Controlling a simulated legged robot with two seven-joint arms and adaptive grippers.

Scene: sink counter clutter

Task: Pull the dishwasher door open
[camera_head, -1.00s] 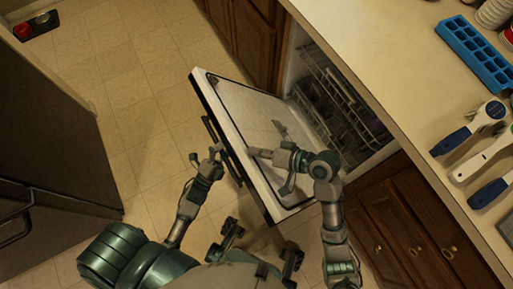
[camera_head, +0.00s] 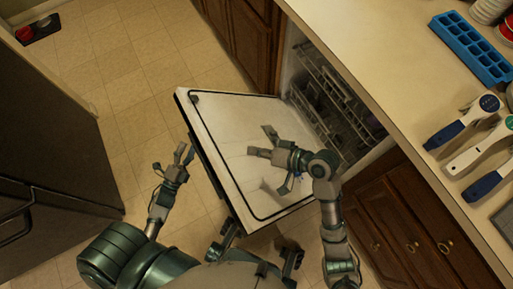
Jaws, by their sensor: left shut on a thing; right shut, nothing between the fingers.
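The dishwasher door (camera_head: 225,115) is swung well down from the dishwasher (camera_head: 325,105), its pale inner face turned up. Its dark outer side, with the handle (camera_head: 203,160), shows as a strip along the door's left edge. My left gripper (camera_head: 184,154) is at this outer side, shut on the handle; the exact contact is small and hard to see. My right gripper (camera_head: 264,143) is shut and empty over the inner face of the door; whether it touches the panel I cannot tell. My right arm hides part of the door's lower right.
Wooden cabinets flank the dishwasher (camera_head: 410,220). The counter (camera_head: 400,75) above holds a blue ice tray (camera_head: 472,48) and several handled utensils (camera_head: 465,140). A dark fridge (camera_head: 50,150) stands at the left. The tiled floor (camera_head: 135,90) between is clear.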

